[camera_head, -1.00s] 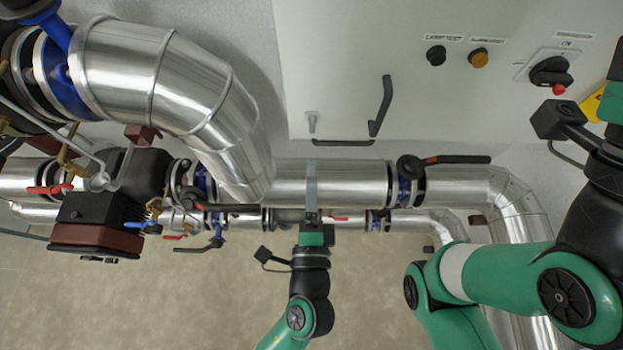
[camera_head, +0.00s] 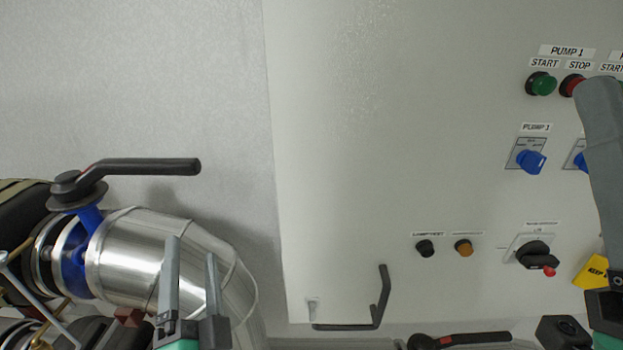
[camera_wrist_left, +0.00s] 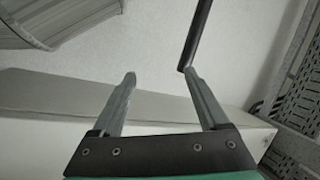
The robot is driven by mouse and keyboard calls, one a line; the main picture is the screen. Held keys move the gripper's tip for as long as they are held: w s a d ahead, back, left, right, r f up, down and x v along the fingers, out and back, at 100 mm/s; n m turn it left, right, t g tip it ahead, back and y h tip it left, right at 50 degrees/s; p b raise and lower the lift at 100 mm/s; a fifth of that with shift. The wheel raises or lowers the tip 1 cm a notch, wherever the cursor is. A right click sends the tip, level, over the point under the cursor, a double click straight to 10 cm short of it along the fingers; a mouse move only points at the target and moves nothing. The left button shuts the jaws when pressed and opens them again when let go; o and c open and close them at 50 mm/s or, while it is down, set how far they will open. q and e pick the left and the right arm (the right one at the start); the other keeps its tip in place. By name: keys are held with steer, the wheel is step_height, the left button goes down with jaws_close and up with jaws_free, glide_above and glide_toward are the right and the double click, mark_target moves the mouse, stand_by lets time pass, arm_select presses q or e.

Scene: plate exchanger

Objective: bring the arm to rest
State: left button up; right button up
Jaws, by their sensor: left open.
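My left gripper (camera_head: 191,250) points up in the lower left of the head view, in front of the silver pipe elbow. Its two grey fingers stand apart with nothing between them. The left wrist view also shows the spread fingers of this gripper (camera_wrist_left: 159,76). A dark bar (camera_wrist_left: 198,34) runs down to its right fingertip there; I cannot tell whether they touch. My right gripper (camera_head: 603,170) is at the right edge of the head view, in front of the cabinet's right part. Only one grey finger shows, so its opening is unclear.
The pale cabinet (camera_head: 400,140) carries a black door handle (camera_head: 378,305), blue switches (camera_head: 530,160) and a rotary switch (camera_head: 536,255). The silver pipe elbow (camera_head: 130,250) and a black valve lever (camera_head: 140,167) are at left. The wall (camera_head: 130,80) above the lever is clear.

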arm_select(q)
steer(key=s+a+r+n+t+y, duration=0.1)
steer(key=s+a+r+n, duration=0.15)
steer(key=r, duration=0.55)
steer(key=s+a+r+n+t+y, duration=0.1)
steer(key=a+r+n+t, duration=0.1)
steer(key=a+r+n, duration=0.35)
steer(key=s+d+r+t+h, duration=0.4)
steer(key=s+d+r+h, duration=0.2)
steer(key=r+h, duration=0.4)
steer(key=shift+s+d+r+h, duration=0.25)
steer(key=shift+s+r, duration=0.2)
steer(key=shift+s, duration=0.35)
